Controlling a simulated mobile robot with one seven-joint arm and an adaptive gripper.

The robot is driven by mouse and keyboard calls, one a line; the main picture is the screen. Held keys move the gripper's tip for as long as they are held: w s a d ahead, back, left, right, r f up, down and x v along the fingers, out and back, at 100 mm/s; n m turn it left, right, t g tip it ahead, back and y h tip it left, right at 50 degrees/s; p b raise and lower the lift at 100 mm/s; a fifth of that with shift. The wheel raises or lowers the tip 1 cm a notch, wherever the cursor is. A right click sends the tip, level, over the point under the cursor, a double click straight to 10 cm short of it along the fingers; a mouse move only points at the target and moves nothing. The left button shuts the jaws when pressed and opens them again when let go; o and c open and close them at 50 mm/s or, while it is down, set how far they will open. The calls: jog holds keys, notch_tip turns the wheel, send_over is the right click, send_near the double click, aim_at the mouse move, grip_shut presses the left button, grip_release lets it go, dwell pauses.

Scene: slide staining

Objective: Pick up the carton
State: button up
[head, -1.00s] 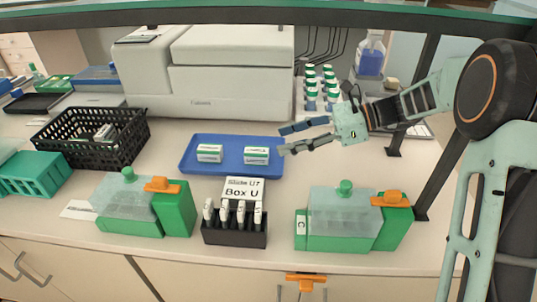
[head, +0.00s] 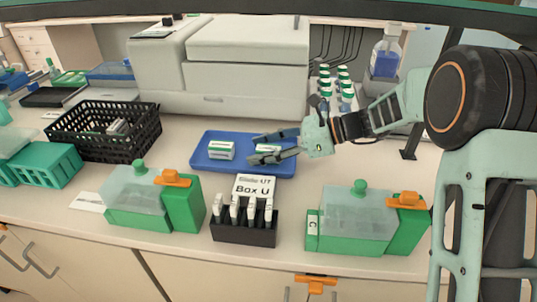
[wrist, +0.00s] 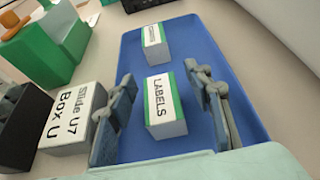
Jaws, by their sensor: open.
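Two small white cartons with green edges lie on a blue tray (head: 245,167). The left carton (head: 221,151) is in plain view in the head view. The right carton (head: 268,149) is partly hidden by my gripper (head: 264,147). In the wrist view the nearer carton (wrist: 164,101), marked LABELS, sits between the two open fingers of my gripper (wrist: 165,112), with gaps on both sides. The other carton (wrist: 155,43) lies farther along the tray, beyond the fingertips. My gripper is open and empty.
A white box marked Slide U7 Box U (head: 254,187) stands in front of the tray, close to the left finger in the wrist view. Green staining jars (head: 352,220) stand at the front, a black basket (head: 105,130) at left, a large white machine (head: 245,75) behind.

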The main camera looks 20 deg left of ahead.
jog(key=shift+c, duration=0.4)
jog(key=c, duration=1.1)
jog(key=shift+o, duration=0.2)
